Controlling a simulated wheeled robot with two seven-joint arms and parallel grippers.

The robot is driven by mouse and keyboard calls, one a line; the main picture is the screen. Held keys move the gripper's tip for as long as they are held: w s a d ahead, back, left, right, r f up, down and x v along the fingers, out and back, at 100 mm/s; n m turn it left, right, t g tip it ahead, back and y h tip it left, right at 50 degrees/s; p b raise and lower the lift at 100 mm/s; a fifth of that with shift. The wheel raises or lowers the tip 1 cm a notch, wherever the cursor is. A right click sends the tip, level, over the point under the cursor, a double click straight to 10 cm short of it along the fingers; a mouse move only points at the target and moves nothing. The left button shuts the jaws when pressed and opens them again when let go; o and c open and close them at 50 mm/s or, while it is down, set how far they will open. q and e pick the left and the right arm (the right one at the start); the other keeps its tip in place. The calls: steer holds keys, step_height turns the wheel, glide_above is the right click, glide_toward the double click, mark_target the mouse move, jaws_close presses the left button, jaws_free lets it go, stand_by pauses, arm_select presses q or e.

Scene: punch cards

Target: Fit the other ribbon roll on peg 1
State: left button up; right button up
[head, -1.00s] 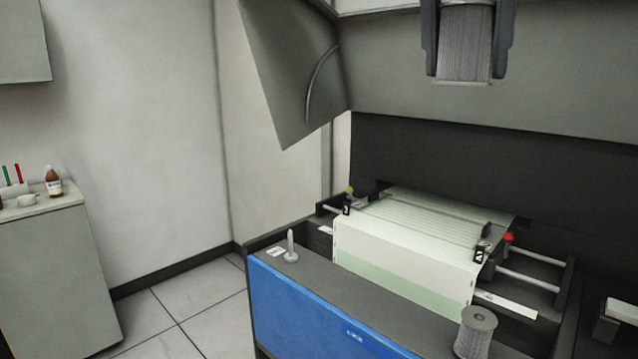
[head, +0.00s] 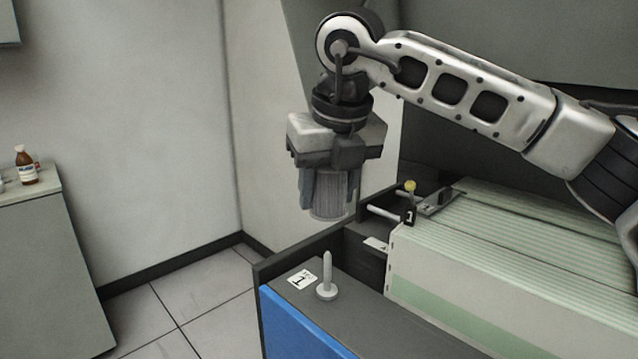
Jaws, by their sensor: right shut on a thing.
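My right gripper (head: 328,190) points down and is shut on a grey ribbon roll (head: 330,195), with a finger on each side of it. The roll hangs upright in the air, above peg 1 and apart from it. Peg 1 (head: 327,272) is a pale grey upright pin on a round base, bare, on the dark top of the printer. A white label (head: 302,279) marked 1 lies to the left of the peg. In the picture the roll's lower end is above the peg's tip. My left gripper is not in view.
Wide green-striped paper (head: 480,275) fills the printer to the right of the peg. A cabinet (head: 45,270) with a brown bottle (head: 26,168) is at the left.

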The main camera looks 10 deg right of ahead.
steer(key=shift+w+f, duration=0.15)
steer(key=shift+f, duration=0.05)
steer(key=shift+s+f+b, duration=0.2)
steer(key=shift+f+b, duration=0.1)
steer(key=shift+f, duration=0.3)
step_height(320, 180, down, 2)
steer(key=shift+f+b, duration=0.15)
steer(key=shift+b, duration=0.85)
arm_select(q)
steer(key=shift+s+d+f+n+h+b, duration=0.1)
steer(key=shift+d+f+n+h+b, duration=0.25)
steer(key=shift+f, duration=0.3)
arm_select(e)
steer(key=shift+f, duration=0.5)
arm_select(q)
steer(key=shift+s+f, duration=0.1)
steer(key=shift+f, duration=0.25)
